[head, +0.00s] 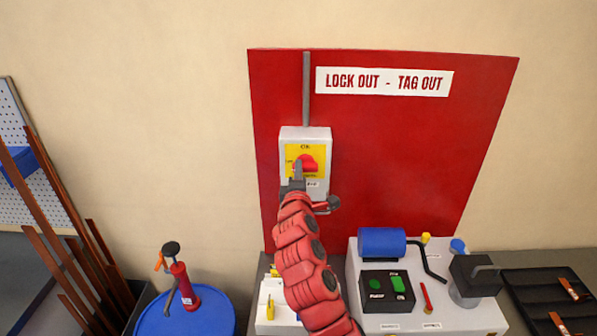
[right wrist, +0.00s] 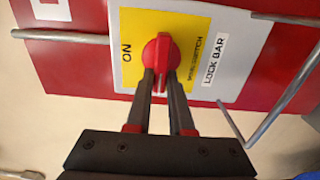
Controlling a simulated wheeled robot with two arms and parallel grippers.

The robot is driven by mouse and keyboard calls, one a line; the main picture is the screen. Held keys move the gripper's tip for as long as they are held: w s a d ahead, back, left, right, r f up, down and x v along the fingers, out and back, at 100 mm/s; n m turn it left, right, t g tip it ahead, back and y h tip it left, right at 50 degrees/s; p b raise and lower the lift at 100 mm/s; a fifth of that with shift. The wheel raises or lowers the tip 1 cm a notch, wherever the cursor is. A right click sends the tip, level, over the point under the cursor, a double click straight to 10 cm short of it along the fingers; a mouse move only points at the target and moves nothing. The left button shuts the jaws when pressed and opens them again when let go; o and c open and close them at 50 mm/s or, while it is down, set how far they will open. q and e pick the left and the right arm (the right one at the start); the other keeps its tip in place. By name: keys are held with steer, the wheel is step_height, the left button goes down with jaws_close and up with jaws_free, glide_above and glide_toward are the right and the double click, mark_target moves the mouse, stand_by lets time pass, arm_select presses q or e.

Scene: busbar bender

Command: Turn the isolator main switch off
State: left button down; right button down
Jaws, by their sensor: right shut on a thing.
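The isolator main switch is a grey box (head: 320,141) with a yellow plate and a red rotary knob (head: 309,163), mounted on the red lock-out board. In the right wrist view the red knob (right wrist: 160,56) sits on the yellow plate (right wrist: 188,33), beside the word ON. My right gripper (head: 299,170) reaches up to the box from below. In the right wrist view its two fingers (right wrist: 161,84) are shut on the knob's handle, one on each side. The handle lies in line with the fingers. My left gripper is not in view.
A lock bar (right wrist: 285,95) sticks out beside the box in the right wrist view. Below the red board (head: 420,150) stands a grey machine (head: 440,318) with a blue cylinder (head: 382,242) and crank. A blue drum (head: 205,318) and copper bars (head: 45,215) stand left.

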steer(key=c, duration=0.8)
jaws_free()
steer(key=shift+f, duration=0.1)
steer(key=shift+s, duration=0.1)
steer(key=s+b, duration=0.6)
steer(key=s, duration=1.1)
